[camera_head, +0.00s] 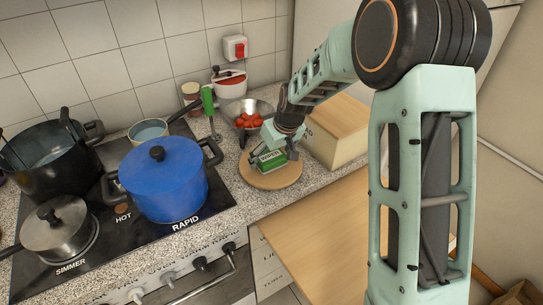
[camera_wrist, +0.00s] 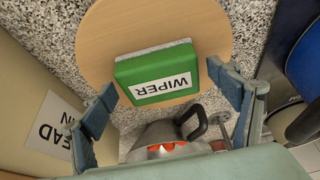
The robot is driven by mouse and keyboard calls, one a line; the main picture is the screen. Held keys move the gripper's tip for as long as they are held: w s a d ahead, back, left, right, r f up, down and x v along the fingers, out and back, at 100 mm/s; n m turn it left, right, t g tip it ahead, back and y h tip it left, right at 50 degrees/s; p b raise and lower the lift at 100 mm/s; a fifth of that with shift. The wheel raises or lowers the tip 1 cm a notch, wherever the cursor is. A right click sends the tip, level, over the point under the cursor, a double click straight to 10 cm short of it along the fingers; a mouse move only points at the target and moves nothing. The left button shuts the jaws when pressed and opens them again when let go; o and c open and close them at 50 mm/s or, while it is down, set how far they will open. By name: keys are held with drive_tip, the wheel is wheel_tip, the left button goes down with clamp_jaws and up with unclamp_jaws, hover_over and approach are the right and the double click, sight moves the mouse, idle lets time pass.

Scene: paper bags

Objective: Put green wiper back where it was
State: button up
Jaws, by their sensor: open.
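The green wiper (camera_head: 269,161) with a white "WIPER" label lies on a round wooden board (camera_head: 262,181) on the counter. In the wrist view the wiper (camera_wrist: 145,92) sits near the board's (camera_wrist: 118,30) edge, label facing the camera. My gripper (camera_head: 275,143) is just above it. In the wrist view my gripper (camera_wrist: 160,83) is open, with one finger to the left and one to the right of the wiper. The right finger is close to the wiper's side; I cannot tell whether it touches.
A metal bowl of red pieces (camera_head: 248,120) stands right behind the board. A bread box (camera_head: 335,130) is to the right. A blue pot (camera_head: 163,180) is on the stove to the left. A green-handled utensil (camera_head: 207,101) stands behind. The wooden surface in front is clear (camera_head: 320,230).

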drive_tip(key=shift+r, duration=0.1)
drive_tip(key=shift+r+p, duration=0.25)
drive_tip(key=shift+p, duration=0.1)
drive_tip(key=b+v, duration=0.1)
drive_tip(key=v, duration=1)
drive_tip(key=shift+r, duration=0.35)
drive_tip(key=shift+s+d, duration=0.1)
